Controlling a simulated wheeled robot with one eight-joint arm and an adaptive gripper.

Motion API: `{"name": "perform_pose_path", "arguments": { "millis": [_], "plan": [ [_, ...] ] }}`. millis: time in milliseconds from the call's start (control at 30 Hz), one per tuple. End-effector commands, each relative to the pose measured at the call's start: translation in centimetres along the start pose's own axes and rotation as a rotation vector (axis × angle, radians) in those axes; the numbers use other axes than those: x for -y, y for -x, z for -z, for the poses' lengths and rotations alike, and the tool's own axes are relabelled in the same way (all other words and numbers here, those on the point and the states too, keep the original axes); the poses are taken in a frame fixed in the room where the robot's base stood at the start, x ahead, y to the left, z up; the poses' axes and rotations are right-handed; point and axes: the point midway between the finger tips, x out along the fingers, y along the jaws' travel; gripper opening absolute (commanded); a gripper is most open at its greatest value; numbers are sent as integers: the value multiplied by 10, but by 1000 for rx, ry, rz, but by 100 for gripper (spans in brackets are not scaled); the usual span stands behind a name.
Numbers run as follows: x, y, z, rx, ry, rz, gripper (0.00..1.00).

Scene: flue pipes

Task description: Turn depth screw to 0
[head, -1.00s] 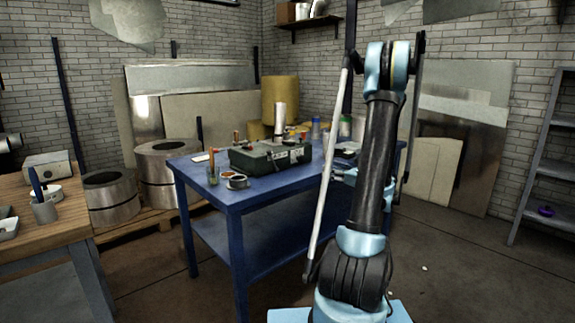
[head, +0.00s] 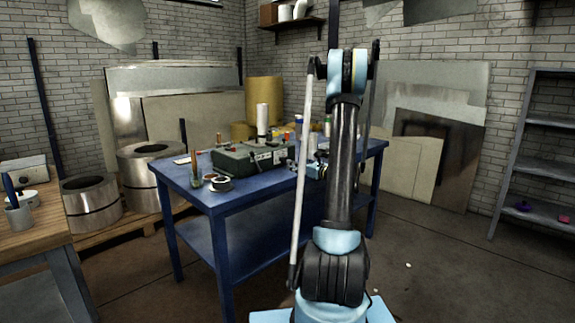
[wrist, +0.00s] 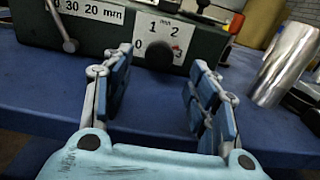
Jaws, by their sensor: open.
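The green machine (head: 240,160) stands on the blue table. In the wrist view its front (wrist: 115,50) carries a white dial plate (wrist: 150,27) marked 0, 1, 2, 3 mm. A round black knob (wrist: 160,55), which looks like the depth screw, sits at the plate's lower edge. A red mark shows near the 3; I cannot read where the knob points. My gripper (wrist: 160,68) is open, its two blue-padded fingers apart in front of the knob, one to each side in the picture, not visibly touching it. In the head view my arm partly hides the gripper (head: 310,169).
Left of the dial is a lever (wrist: 63,28) over a scale marked 30, 20 mm. A shiny metal cylinder (wrist: 287,62) stands right of my gripper. The blue table (head: 235,200) also holds cups and small parts. Floor at the right is open before the shelf rack (head: 535,160).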

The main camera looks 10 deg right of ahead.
Motion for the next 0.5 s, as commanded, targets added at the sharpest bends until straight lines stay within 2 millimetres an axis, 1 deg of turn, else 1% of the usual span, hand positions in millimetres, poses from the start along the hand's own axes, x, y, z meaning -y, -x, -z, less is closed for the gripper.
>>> {"name": "perform_pose_path", "arguments": {
  "millis": [33,200,333,500],
  "plan": [
    [-1,-10,0,0,0,-4,54],
    [-1,-36,0,0,0,-3,54],
    [-1,-50,0,0,0,-3,54],
    [0,-58,0,0,0,-1,54]
  ]
}}
